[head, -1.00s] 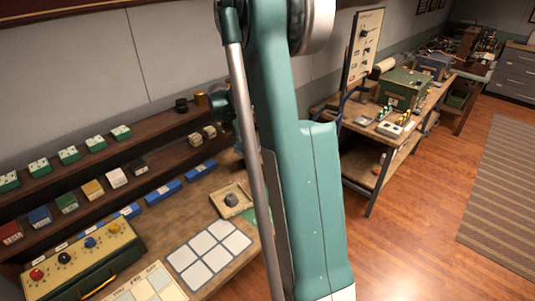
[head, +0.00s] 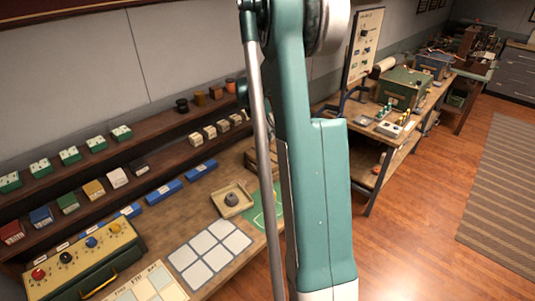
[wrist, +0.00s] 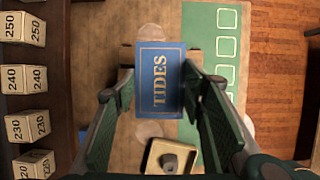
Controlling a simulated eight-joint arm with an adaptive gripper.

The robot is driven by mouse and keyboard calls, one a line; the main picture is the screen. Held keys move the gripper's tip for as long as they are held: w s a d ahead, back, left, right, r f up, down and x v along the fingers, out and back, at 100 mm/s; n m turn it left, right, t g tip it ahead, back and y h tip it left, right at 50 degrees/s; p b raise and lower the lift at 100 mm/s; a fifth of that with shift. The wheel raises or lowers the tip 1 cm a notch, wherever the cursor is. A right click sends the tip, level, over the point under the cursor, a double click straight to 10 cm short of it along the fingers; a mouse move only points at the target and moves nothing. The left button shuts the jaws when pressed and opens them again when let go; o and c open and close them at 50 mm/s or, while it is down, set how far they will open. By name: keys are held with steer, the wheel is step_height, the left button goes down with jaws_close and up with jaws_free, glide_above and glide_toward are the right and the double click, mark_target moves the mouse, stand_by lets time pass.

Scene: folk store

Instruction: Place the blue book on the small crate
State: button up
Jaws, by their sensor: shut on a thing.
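The blue book (wrist: 159,80), lettered "TIDES", is between the two fingers of my gripper (wrist: 157,85) in the wrist view, and the gripper is shut on it. Its cover faces the camera. A small brown wooden crate (head: 262,160) stands on the bench in the head view, partly hidden behind my arm. In the wrist view a brown wooden edge (wrist: 195,57) shows beside the book, probably the crate below it. I cannot tell whether book and crate touch. My gripper and the book are hidden behind my arm in the head view.
A shallow tray with a grey knob (head: 232,200) sits in front of the crate, beside a green mat (head: 262,215). Shelves with small numbered boxes (wrist: 25,78) run along the left in the wrist view. Blue boxes (head: 163,192) line the bench.

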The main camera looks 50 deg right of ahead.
mark_target(261, 135)
steer(key=shift+f, duration=3.1)
steer(key=shift+f, duration=0.1)
steer(key=shift+f, duration=1.75)
steer(key=shift+f, duration=0.25)
steer(key=o, duration=1)
steer(key=shift+c, duration=0.2)
steer(key=shift+r, duration=0.1)
steer(key=shift+r, duration=0.35)
steer(key=v, duration=1.1)
steer(key=shift+a+r, duration=0.15)
steer(key=shift+r, duration=0.15)
